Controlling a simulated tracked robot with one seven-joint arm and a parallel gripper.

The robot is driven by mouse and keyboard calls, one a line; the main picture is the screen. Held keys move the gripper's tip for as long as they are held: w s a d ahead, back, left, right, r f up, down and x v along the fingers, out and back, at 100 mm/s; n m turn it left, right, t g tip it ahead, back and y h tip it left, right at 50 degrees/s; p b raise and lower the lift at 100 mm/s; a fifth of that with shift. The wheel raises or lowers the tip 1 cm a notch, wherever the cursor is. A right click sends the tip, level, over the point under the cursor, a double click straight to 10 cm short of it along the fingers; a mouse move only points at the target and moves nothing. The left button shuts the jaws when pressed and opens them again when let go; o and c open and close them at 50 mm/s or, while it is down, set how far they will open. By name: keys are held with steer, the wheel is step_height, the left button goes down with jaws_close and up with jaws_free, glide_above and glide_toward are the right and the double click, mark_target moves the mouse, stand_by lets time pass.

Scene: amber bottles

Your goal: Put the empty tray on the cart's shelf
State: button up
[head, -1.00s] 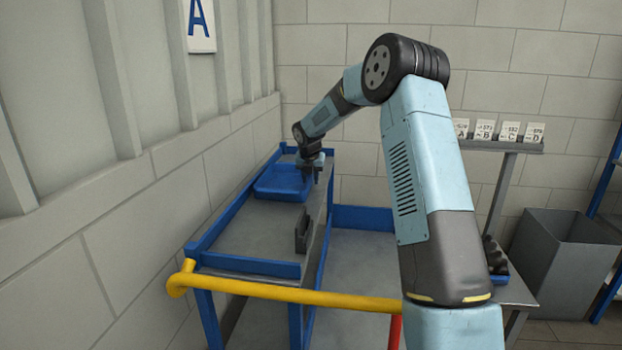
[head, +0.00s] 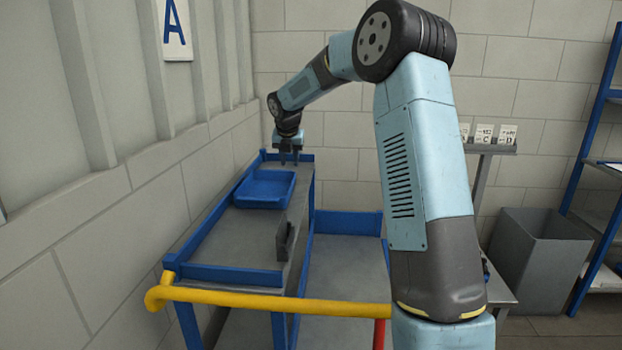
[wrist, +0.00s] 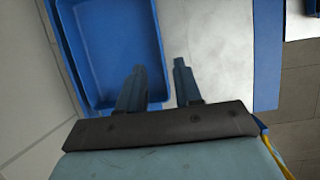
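The blue tray (head: 265,188) lies flat and empty on the grey top shelf of the cart (head: 240,238), toward its far end. The left finger overlaps the tray and the right one the bare shelf (wrist: 215,40).
A dark upright block (head: 285,240) stands on the shelf's right side. The cart has a blue rim and a yellow handle (head: 270,302) at the near end. A wall runs close along its left. A grey bin (head: 540,258) and a label stand (head: 487,147) are to the right.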

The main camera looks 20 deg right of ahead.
steer(key=s+r+m, duration=0.6)
steer(key=s+m, duration=0.2)
steer(key=s, duration=0.5)
steer(key=s+r+m, duration=0.5)
steer(key=s+m, duration=0.3)
steer(key=s, duration=0.6)
steer(key=s+f+m, duration=0.2)
steer(key=s+m, duration=0.5)
steer(key=s, duration=0.5)
steer(key=s+d+f+m+t+y, duration=0.1)
steer(key=s+f+m, duration=0.1)
steer(key=s+m, duration=0.6)
steer(key=s, duration=0.4)
steer(key=shift+d+f, duration=0.2)
steer(key=shift+f, duration=0.05)
steer(key=shift+s, duration=0.1)
